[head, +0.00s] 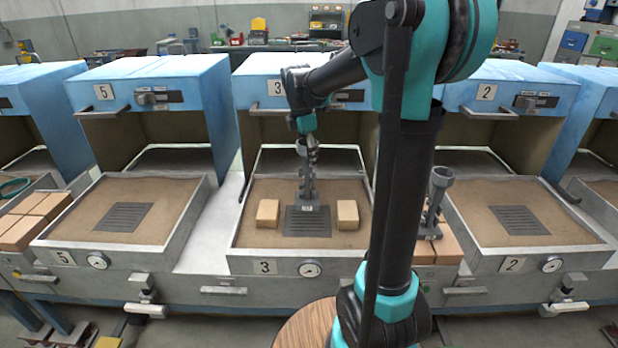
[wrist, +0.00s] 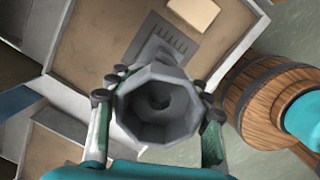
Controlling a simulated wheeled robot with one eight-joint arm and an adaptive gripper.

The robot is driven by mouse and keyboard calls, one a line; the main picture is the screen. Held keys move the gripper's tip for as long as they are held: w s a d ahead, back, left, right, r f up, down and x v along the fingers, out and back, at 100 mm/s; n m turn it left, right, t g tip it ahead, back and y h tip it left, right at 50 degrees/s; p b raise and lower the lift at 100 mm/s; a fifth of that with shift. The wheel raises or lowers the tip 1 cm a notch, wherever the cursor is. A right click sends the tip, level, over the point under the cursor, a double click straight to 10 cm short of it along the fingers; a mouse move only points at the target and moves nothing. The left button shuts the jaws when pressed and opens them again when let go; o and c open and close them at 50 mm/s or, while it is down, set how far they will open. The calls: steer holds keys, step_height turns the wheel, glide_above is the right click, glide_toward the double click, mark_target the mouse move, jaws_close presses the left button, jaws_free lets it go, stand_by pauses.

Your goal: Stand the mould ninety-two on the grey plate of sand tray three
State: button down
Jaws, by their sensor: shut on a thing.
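My gripper (head: 308,152) is shut on a grey mould (head: 306,190) with a round funnel mouth, a stem and a flat foot. The mould is upright over the back part of the grey plate (head: 307,226) in sand tray three (head: 235,262). I cannot tell whether its foot touches the plate or hangs just above it. The tag on the foot is too small to read surely. In the wrist view the mould's open funnel (wrist: 160,105) sits between my two fingers, and part of the grey plate (wrist: 165,48) shows beyond it.
Beige blocks stand left (head: 268,213) and right (head: 347,214) of the plate. A second grey mould (head: 439,185) stands on blocks between trays three and two. Blue-topped oven number three (head: 262,68) rises behind the tray. A wooden barrel (wrist: 250,95) shows in the wrist view.

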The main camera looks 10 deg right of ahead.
mark_target(309, 175)
steer(key=shift+f, duration=3.85)
steer(key=c, duration=0.7)
jaws_free()
steer(key=r, duration=0.4)
steer(key=a+r, duration=0.1)
steer(key=r, duration=0.7)
steer(key=shift+s+a+r, duration=0.1)
steer(key=shift+s+a, duration=0.25)
steer(key=shift+s, duration=0.05)
